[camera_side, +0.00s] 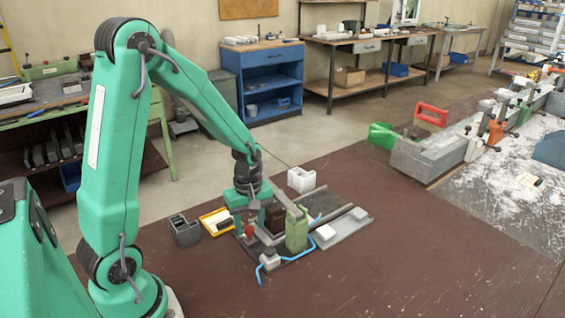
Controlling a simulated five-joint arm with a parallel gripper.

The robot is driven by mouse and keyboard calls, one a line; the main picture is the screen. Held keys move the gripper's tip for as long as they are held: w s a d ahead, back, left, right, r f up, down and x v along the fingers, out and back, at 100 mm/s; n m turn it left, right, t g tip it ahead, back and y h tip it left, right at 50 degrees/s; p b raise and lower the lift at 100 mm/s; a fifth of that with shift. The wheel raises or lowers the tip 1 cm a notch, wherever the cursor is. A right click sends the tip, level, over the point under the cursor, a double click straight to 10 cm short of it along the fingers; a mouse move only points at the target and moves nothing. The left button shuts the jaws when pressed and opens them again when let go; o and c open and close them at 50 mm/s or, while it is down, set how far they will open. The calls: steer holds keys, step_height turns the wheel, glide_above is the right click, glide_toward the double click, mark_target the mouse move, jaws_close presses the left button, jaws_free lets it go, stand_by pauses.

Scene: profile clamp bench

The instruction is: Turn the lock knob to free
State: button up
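My gripper (243,222) points down over the left part of the clamp fixture, low near its left edge. A small red part (249,231) shows right beside the fingertips; it may be the lock knob, but it is too small to be sure. I cannot tell whether the fingers touch it or how far apart they are. A dark brown block (274,217) stands just right of my gripper. A green upright block (297,231) stands at the fixture's front right. The far side of the fixture is partly hidden by my gripper.
A bent blue rod or hose (262,275) runs along the fixture's front. A grey bin (184,231) and a yellow tray (213,221) stand left of it. A white box (301,179) stands behind. The brown table (400,265) is clear at the front right.

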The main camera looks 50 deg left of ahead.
mark_target(251, 228)
steer(key=shift+r, duration=0.1)
steer(key=shift+w+r, duration=0.1)
steer(key=shift+r, duration=3.7)
steer(key=s+d+r+m+t, duration=0.3)
steer(key=r+m, duration=0.3)
steer(key=m, duration=0.2)
steer(key=s+d+r+m+t, duration=0.3)
steer(key=s+d+r+m, duration=0.2)
steer(key=m, duration=0.3)
steer(key=shift+s+d+r, duration=0.25)
steer(key=shift+s+r, duration=0.55)
